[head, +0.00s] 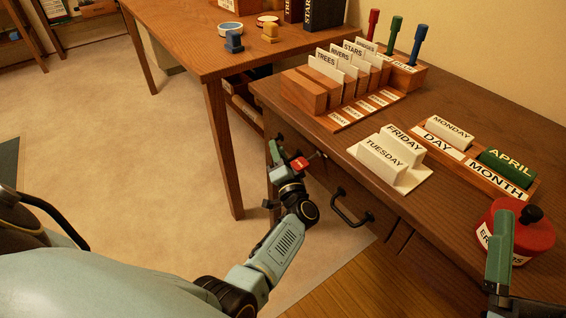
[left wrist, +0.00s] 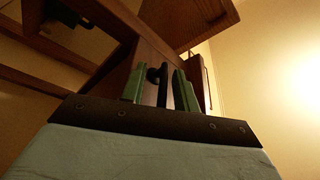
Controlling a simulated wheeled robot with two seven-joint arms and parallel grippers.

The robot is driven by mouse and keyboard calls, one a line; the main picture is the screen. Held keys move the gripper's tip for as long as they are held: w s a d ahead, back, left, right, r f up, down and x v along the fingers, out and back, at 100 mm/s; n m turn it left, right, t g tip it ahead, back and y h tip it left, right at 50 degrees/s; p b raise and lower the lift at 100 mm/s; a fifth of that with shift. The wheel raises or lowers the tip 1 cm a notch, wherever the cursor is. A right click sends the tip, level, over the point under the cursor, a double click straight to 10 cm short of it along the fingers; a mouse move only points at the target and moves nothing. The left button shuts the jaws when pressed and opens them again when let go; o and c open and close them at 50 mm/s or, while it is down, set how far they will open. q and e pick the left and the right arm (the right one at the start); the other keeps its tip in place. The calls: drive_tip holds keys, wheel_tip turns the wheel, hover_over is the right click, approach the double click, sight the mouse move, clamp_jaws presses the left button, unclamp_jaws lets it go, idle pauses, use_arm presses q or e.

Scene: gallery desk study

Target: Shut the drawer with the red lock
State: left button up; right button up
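A small red block (head: 299,163), which looks like the red lock, shows at the desk's front left, beside my left gripper (head: 279,152). The drawer front there is mostly hidden by my gripper, and I cannot tell how far out it stands. In the left wrist view, the two green fingers of my left gripper (left wrist: 158,90) stand apart on either side of a dark handle (left wrist: 162,85), with narrow gaps showing. My right gripper (head: 500,240) is at the lower right, in front of the red erasers pot; only one green finger shows clearly.
Another dark drawer handle (head: 350,208) is on the desk front, right of my left gripper. The desk top (head: 440,95) carries a card rack (head: 305,92), day blocks (head: 385,160), a month stand (head: 470,175) and the red pot (head: 530,235). A second table (head: 180,30) stands behind left.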

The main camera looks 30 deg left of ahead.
sight(514, 276)
use_arm(q)
drive_tip(key=shift+s+d, duration=0.3)
drive_tip(key=shift+d, duration=0.1)
use_arm(e)
drive_tip(key=f+g+p, duration=0.1)
drive_tip(key=f+g, duration=0.1)
drive_tip(key=f, duration=0.1)
drive_tip(key=w+f+g+h+p, duration=0.1)
drive_tip(key=f+g, duration=0.1)
drive_tip(key=f, duration=0.1)
drive_tip(key=w+d+f+g+h, duration=0.1)
drive_tip(key=f+g, duration=0.1)
drive_tip(key=f, duration=0.1)
drive_tip(key=shift+g+p, duration=0.3)
drive_tip(key=shift+p, duration=0.1)
drive_tip(key=shift+f, duration=0.25)
use_arm(q)
drive_tip(key=v, duration=1.2)
drive_tip(key=shift+f, duration=0.1)
